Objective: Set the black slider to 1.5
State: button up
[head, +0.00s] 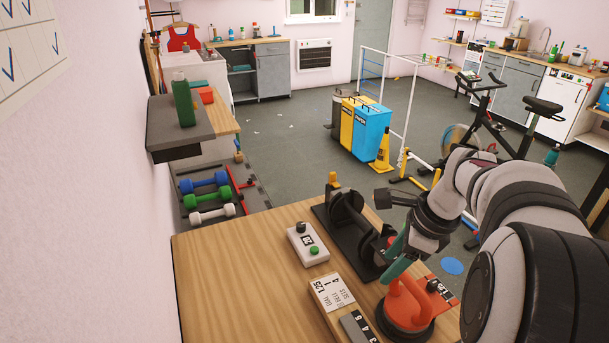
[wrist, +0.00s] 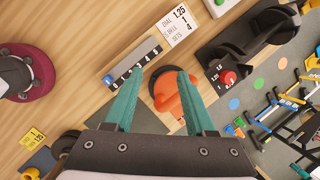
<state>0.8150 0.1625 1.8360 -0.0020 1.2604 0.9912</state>
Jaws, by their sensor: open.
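A grey strip with a dark numbered scale (wrist: 140,60) lies on the wooden table; in the head view this strip (head: 356,326) is cut by the bottom edge. A blue-tipped piece (wrist: 107,80) sits at its low end. I cannot make out a black slider or its setting. A small panel with number labels and a knob (head: 440,290) stands at the table's right edge. My gripper (wrist: 160,72) has teal fingers spread apart, nothing gripped. An orange kettlebell (wrist: 168,90) shows between and beyond them; the strip is beside the left finger. In the head view my gripper partly covers things behind it.
A card reading 1.25, 1, 4 (head: 332,292) lies beside the strip. The table's left part (head: 230,270) is bare.

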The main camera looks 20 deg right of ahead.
aim_at(434, 283)
jog(key=s+d+f+m+h, duration=0.1)
jog(key=s+d+m, duration=0.15)
jog(key=d, duration=0.35)
jog(key=s+d+f+m+t, duration=0.1)
jog(key=d+m, duration=0.3)
jog(key=d, duration=0.2)
jog(key=s+d+f+m+h, duration=0.1)
jog(key=d+f+m, duration=0.15)
jog(key=d, duration=0.35)
jog(key=x, duration=1.3)
jog(key=shift+w+a+f, duration=0.25)
jog(key=shift+w, duration=0.15)
jog(key=shift+w+f, duration=0.2)
jog(key=shift+f, duration=0.25)
jog(key=shift+c, duration=0.3)
grip_shut()
